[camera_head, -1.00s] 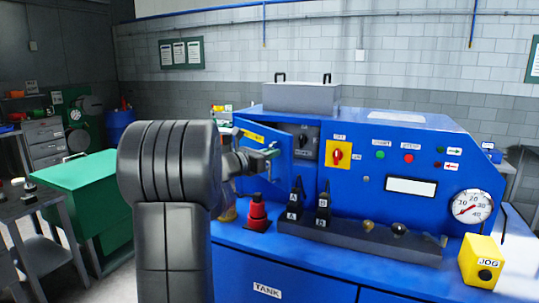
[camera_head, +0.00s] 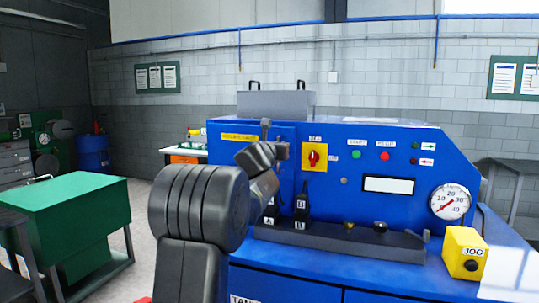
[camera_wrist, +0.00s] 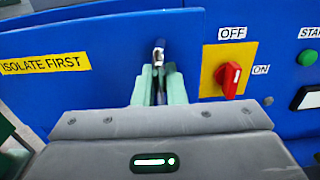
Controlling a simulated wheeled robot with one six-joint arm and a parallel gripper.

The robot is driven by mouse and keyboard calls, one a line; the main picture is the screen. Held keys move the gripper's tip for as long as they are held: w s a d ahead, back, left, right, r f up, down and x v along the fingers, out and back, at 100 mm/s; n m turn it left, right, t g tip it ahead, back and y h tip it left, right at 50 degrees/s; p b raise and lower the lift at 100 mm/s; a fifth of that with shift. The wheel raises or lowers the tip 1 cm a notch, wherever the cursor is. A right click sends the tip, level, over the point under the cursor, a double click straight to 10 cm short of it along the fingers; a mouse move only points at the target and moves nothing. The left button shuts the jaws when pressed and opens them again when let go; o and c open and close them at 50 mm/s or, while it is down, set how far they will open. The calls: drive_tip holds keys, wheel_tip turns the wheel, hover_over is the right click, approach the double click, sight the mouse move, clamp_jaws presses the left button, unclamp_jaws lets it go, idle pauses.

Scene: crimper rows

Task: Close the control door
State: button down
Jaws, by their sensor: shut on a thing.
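The blue control door (camera_head: 226,150) carries a yellow label on the machine's front left. In the wrist view the door (camera_wrist: 110,45) fills the upper left, its label reading ISOLATE FIRST. Its right edge lies close to the panel with the red OFF/ON switch (camera_wrist: 229,76); I cannot tell whether it is fully flush. My gripper (camera_wrist: 158,82) is shut on the small metal door handle (camera_wrist: 158,48) near that edge. The gripper (camera_head: 278,150) is partly hidden behind my arm in the head view.
The machine's front ledge holds black handsets (camera_head: 301,210) and a dark rail with knobs (camera_head: 330,237). A yellow JOG box (camera_head: 465,253) and a gauge (camera_head: 450,201) are at the right. A green cabinet (camera_head: 65,215) stands at the left, with open floor between.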

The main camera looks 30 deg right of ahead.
drive_tip(key=p+x, duration=0.1)
drive_tip(key=x, duration=0.2)
drive_tip(key=shift+d, duration=0.35)
drive_tip(key=shift+r, duration=0.3)
drive_tip(key=c, duration=1.8)
unclamp_jaws()
drive_tip(key=shift+d, duration=0.15)
drive_tip(key=shift+o, duration=0.8)
drive_tip(key=shift+w+d, duration=0.15)
drive_tip(key=shift+f, duration=0.2)
drive_tip(key=shift+s+a+f+b, duration=0.15)
drive_tip(key=shift+s+a+b, duration=0.25)
drive_tip(key=shift+a+b, duration=0.1)
drive_tip(key=b+v, duration=0.4)
drive_tip(key=v, duration=0.8)
drive_tip(key=shift+s+a, duration=0.2)
drive_tip(key=shift+a, duration=0.05)
